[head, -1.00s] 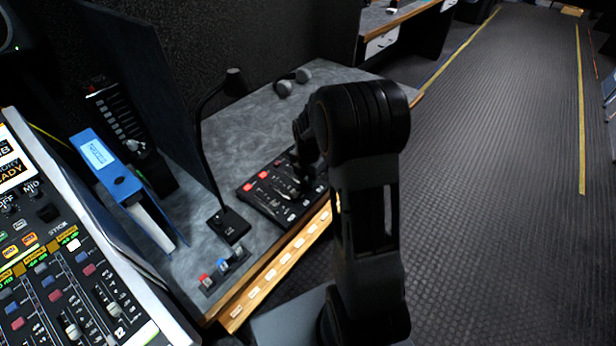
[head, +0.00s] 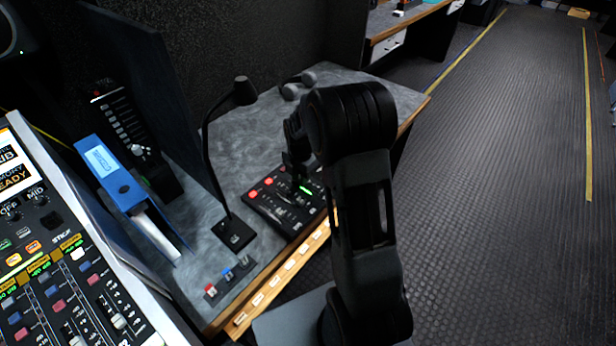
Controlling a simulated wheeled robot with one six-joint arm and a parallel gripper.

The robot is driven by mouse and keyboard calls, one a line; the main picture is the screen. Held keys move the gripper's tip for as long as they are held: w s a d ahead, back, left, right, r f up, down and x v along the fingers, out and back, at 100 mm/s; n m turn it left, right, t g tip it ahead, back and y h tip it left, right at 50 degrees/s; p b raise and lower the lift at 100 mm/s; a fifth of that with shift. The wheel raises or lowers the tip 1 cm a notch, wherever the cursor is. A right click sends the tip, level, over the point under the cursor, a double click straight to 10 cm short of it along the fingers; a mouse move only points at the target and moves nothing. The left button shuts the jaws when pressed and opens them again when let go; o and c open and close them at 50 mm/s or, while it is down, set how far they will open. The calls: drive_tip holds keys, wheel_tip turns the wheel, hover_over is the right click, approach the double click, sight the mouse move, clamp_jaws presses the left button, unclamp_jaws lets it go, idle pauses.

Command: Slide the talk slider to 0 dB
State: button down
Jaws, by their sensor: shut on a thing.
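A black control panel (head: 283,212) with red buttons and small sliders lies on the grey desk, near its wood front edge. My gripper (head: 299,180) points down at the panel's far right part. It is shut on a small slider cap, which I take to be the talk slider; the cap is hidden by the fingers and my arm. A short green light (head: 305,189) shows on the panel just beside the fingertips. The panel's lettering and the dB marks are too small to read.
A gooseneck microphone (head: 233,232) stands left of the panel. A small block with red and blue switches (head: 229,280) lies in front of it. A blue binder (head: 125,190) and a large mixing console (head: 60,300) are at the left. Headphones (head: 297,85) lie at the back.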

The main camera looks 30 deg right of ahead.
sight(303, 189)
drive_tip(key=c, duration=0.9)
unclamp_jaws()
wheel_tip(303, 189, up, 14)
drive_tip(key=shift+f+p, duration=0.1)
drive_tip(key=shift+p, duration=0.7)
drive_tip(key=shift+s+a+r+m+t+p, duration=0.6)
drive_tip(key=shift+s+a+r+m+p, duration=1.2)
drive_tip(key=shift+s+m, duration=1.7)
drive_tip(key=shift+s+a+r+m+t+p, duration=0.65)
drive_tip(key=shift+s+r+m+p, duration=0.75)
drive_tip(key=shift+s+r+m, duration=2)
drive_tip(key=shift+s+a+r+m+t+p, duration=0.55)
drive_tip(key=shift+s+a+r+m+p, duration=1.4)
drive_tip(key=shift+m, duration=2.65)
